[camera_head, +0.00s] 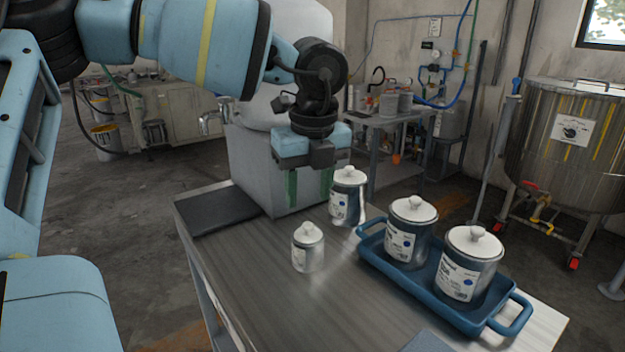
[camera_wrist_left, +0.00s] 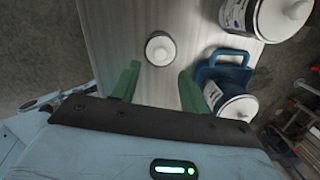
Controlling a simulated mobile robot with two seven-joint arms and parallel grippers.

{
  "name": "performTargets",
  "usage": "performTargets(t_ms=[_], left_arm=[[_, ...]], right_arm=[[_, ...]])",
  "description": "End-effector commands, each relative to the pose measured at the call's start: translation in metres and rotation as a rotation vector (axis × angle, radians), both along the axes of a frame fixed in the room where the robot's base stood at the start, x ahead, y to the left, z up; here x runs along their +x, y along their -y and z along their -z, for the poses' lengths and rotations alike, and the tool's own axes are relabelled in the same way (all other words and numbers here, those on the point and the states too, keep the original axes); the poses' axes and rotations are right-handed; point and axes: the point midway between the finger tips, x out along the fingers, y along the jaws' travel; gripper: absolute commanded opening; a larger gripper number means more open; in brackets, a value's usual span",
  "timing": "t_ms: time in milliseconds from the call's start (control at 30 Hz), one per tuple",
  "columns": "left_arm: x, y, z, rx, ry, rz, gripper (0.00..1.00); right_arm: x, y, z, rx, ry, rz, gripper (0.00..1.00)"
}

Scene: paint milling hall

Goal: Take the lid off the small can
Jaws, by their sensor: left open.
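The small can (camera_head: 308,257) stands upright on the metal table, with a white lid (camera_head: 308,234) and round knob on it. In the left wrist view the lid (camera_wrist_left: 160,50) shows from above, just beyond the fingertips and roughly centred between them. My left gripper (camera_head: 309,192) points down with its green fingers apart and empty. It is above and behind the can in the head view, not touching it. The open fingers also show in the left wrist view (camera_wrist_left: 157,80). My right gripper is not in view.
A taller lidded can (camera_head: 347,206) stands behind the small can. Two large lidded cans (camera_head: 408,245) (camera_head: 463,277) stand in a blue tray (camera_head: 376,262) at right. A dark mat (camera_head: 208,211) lies at the table's left. Bare tabletop (camera_head: 300,308) lies in front.

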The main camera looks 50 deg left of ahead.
Motion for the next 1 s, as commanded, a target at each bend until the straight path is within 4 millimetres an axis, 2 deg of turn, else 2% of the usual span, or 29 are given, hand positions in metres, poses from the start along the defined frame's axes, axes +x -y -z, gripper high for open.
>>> performTargets(t_ms=[200,400,600,833,867,1000], left_arm=[[0.000,-0.004,0.033,-0.003,-0.004,0.000,0.45],[0.001,-0.006,0.055,-0.003,-0.002,-0.001,0.45],[0.002,-0.007,0.065,-0.002,0.000,0.000,0.45],[0.002,-0.008,0.065,-0.002,0.000,0.000,0.45],[0.002,-0.008,0.065,-0.002,0.000,0.000,0.43],[0.002,-0.008,0.065,-0.002,0.000,0.000,0.25]], right_arm=[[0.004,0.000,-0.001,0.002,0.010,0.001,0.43],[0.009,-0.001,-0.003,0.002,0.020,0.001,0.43],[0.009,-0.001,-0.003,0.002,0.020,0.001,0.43],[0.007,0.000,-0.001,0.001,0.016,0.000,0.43],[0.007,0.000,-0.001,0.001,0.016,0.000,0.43],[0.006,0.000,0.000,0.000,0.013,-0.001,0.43]])
